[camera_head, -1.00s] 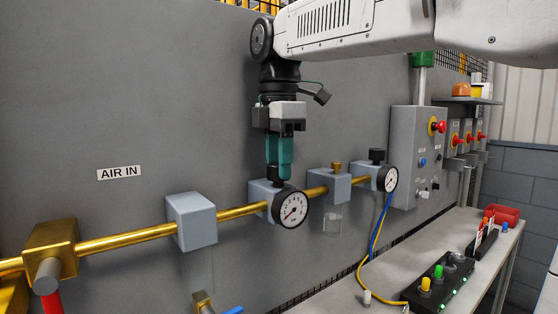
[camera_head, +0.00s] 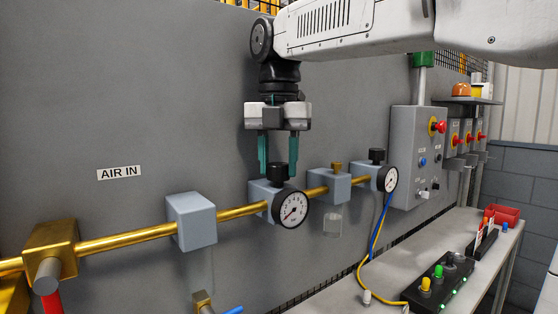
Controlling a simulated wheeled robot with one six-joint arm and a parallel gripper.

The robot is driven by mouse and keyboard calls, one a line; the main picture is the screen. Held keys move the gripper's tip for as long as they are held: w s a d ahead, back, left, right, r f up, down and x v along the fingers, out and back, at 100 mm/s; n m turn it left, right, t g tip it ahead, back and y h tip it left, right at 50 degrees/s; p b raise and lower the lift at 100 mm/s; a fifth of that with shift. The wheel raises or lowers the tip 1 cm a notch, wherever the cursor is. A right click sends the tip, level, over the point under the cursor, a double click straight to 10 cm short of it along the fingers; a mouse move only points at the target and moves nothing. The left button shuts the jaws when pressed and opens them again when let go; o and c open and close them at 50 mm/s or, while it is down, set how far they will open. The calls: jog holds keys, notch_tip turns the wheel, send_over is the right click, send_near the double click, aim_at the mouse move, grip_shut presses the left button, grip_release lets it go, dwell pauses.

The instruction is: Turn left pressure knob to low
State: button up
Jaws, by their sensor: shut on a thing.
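The left pressure knob (camera_head: 278,172) is black and sits on top of a grey regulator block (camera_head: 259,192) on the brass pipe. A round white gauge (camera_head: 292,209) is on the front of this block. My gripper (camera_head: 278,168) points straight down over the knob from above. Its two teal fingers stand apart on the left and right of the knob, with the tips at knob height, and it is shut on the knob. The knob's top shows between the fingers.
A grey control box (camera_head: 417,155) and a bench (camera_head: 457,243) are further right.

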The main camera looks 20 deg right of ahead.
aim_at(278, 164)
jog(key=shift+n, duration=0.5)
jog(key=shift+r, duration=0.1)
jog(key=o, duration=1)
jog(key=shift+r, duration=3.85)
